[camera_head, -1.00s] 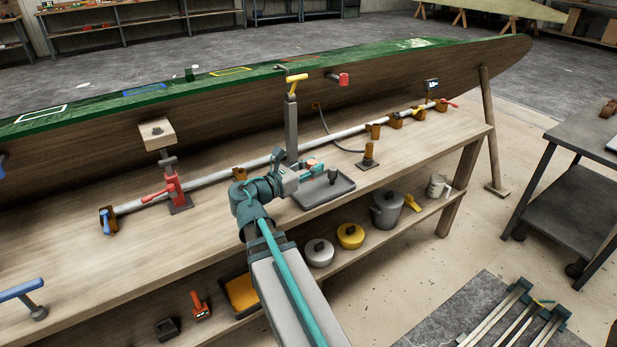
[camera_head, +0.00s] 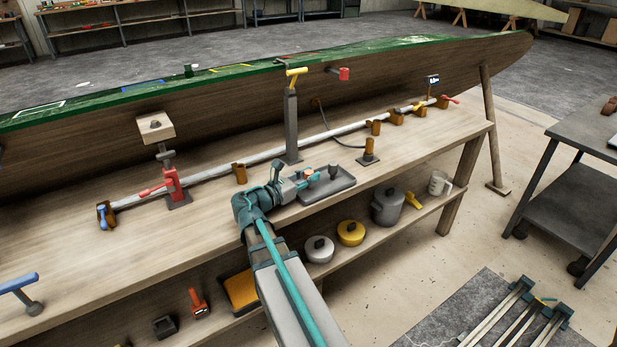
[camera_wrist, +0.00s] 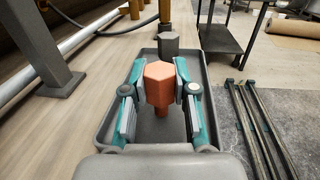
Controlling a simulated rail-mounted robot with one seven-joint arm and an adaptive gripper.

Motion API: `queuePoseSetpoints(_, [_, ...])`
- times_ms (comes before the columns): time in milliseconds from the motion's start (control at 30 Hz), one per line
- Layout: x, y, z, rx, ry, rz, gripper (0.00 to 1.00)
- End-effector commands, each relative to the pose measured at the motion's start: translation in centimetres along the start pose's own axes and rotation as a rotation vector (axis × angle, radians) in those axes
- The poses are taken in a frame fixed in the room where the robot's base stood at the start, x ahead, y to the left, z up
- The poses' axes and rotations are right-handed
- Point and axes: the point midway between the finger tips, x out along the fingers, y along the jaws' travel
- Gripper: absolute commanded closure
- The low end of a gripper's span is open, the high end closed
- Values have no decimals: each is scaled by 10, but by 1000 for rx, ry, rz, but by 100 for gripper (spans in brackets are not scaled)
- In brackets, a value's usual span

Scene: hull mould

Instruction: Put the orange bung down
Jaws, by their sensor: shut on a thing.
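The orange bung (camera_wrist: 160,86) has a hexagonal head and a narrower stem below. My gripper (camera_wrist: 158,88) is shut on its head in the wrist view, one finger on each side. It holds the bung over the grey tray (camera_wrist: 108,128); whether the stem touches the tray floor I cannot tell. In the head view my gripper (camera_head: 311,175) is at the left part of the tray (camera_head: 343,185), with a bit of the orange bung (camera_head: 309,173) showing between the fingers.
The bench top (camera_head: 420,140) is clear further right.

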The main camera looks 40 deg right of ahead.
Motion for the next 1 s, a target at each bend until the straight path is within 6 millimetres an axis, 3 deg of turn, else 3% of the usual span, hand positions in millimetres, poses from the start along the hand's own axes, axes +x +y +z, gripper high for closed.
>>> queuePoseSetpoints(167, [0, 0, -3, -1, 0, 0, 97])
queuePoseSetpoints(200, [0, 0, -3, -1, 0, 0, 70])
queuePoseSetpoints(333, [0, 0, -3, 0, 0, 0, 48])
queuePoseSetpoints(767, [-1, 0, 1, 0, 0, 1, 48])
queuePoseSetpoints(1000, [-38, 0, 1, -1, 0, 4, 48])
